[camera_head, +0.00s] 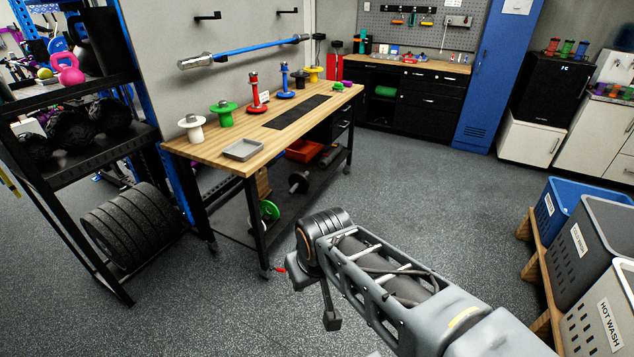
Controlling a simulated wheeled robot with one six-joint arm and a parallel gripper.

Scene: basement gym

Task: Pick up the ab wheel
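No thing in view can be named the ab wheel with certainty. On the lower shelf of the wooden-topped bench, a green-rimmed wheel (269,210) stands near the front leg, partly hidden by shadow and the bench frame. Behind it, a dark wheel-like thing with a handle (299,182) lies on the same shelf. My arm reaches in from the lower right. My gripper (308,292) hangs above the floor in front of the bench, apart from both wheels. Its fingers are partly hidden by the wrist, and their opening is unclear.
The bench top (205,153) holds a grey tray (243,149), a black mat and several coloured spool-like things. A black rack (80,235) with plates and balls stands left. Grey and blue baskets (587,240) stand right. The middle floor (420,190) is clear.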

